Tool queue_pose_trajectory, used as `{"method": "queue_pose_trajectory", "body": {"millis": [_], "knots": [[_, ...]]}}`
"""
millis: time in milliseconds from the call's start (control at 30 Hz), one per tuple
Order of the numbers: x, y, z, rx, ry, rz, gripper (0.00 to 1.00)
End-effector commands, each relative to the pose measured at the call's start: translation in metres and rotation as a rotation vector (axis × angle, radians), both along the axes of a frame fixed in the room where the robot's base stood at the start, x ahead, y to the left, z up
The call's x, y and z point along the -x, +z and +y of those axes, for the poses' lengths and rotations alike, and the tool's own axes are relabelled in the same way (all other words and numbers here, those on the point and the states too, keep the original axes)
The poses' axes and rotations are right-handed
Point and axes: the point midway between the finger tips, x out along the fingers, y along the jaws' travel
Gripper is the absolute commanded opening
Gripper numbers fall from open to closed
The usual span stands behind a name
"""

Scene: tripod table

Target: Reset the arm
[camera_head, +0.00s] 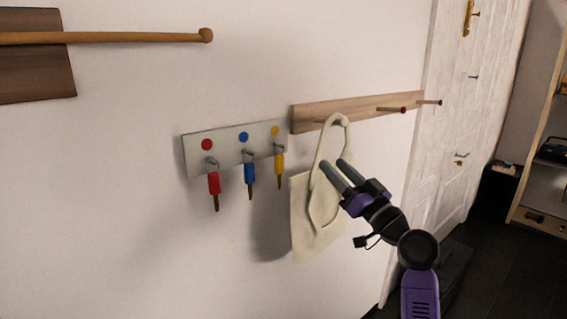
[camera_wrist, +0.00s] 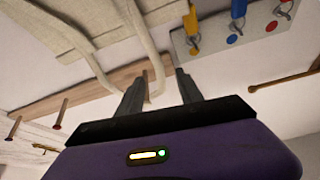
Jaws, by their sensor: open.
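My gripper (camera_head: 334,170) is open, with its two grey fingers pointing up and left toward the wall. It is in front of a cream cloth bag (camera_head: 301,222) that hangs by its strap from the wooden peg rail (camera_head: 360,106). In the wrist view my gripper's fingers (camera_wrist: 158,90) stand apart. The bag's strap loop (camera_wrist: 150,62) shows beyond and between them. I cannot tell whether the fingers touch the strap. The bag's cloth (camera_wrist: 40,25) shows at the upper left of the wrist view.
Left of the bag, a grey hook board (camera_head: 232,146) holds red (camera_head: 214,184), blue (camera_head: 249,173) and yellow (camera_head: 279,163) handled tools. A wooden rod (camera_head: 110,38) sticks out at upper left. Bare pegs (camera_head: 392,109) project from the rail. A white door (camera_head: 467,110) and shelf (camera_head: 545,150) stand at right.

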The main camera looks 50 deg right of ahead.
Motion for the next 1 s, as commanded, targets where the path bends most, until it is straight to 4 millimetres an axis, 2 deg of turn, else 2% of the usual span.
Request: {"method": "queue_pose_trajectory", "body": {"millis": [267,433,467,567,767,867,1000], "knots": [[0.001,0.001,-0.001,-0.014,0.003,-0.008,0.43],[0.016,0.014,-0.02,-0.065,-0.089,-0.07,0.43],[0.02,0.013,-0.023,-0.071,-0.115,-0.076,0.43],[0.03,-0.007,-0.018,-0.098,-0.183,-0.07,0.43],[0.039,-0.056,0.016,-0.12,-0.244,-0.023,0.43],[0.045,-0.084,0.045,-0.118,-0.255,0.013,0.43],[0.057,-0.121,0.094,-0.104,-0.244,0.071,0.43]]}}
